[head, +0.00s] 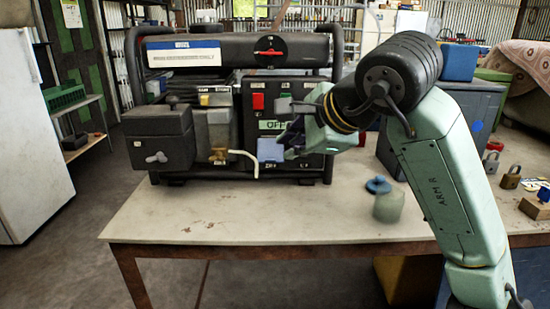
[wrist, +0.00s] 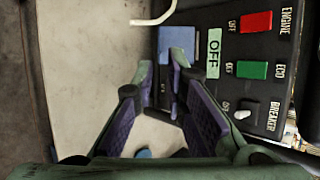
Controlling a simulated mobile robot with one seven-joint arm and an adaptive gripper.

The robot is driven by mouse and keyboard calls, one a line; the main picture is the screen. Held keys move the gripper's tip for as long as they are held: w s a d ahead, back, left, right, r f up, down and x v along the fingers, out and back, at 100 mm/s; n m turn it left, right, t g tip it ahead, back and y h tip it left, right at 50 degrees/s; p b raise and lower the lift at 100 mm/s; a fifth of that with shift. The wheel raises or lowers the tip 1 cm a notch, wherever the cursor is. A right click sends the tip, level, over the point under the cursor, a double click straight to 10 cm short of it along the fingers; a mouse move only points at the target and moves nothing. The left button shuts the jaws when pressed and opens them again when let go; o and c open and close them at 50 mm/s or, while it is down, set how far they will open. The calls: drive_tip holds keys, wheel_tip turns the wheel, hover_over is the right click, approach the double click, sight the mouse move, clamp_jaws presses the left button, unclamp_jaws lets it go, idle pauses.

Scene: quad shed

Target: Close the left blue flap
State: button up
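The left blue flap (head: 270,150) is a small light-blue square low on the generator's black front panel. It also shows in the wrist view (wrist: 177,40), just beyond my fingertips. I cannot tell its exact angle. My gripper (head: 293,143) is just to its right in the head view, in front of the panel. In the wrist view my gripper (wrist: 162,68) has its two purple-padded fingers apart at the tips, with nothing between them. I cannot tell whether a tip touches the flap. The panel right of the flap is partly hidden by my gripper.
The generator (head: 240,48) stands on a pale table (head: 220,220) inside a black tube frame. A pale bent pipe (head: 247,160) juts out left of the flap. A blue lid (head: 378,185), a greenish jar (head: 388,207) and padlocks (head: 511,177) are to the right. The table's front is clear.

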sight(271, 160)
drive_tip(key=x, duration=0.8)
drive_tip(key=shift+s, duration=0.1)
clamp_jaws()
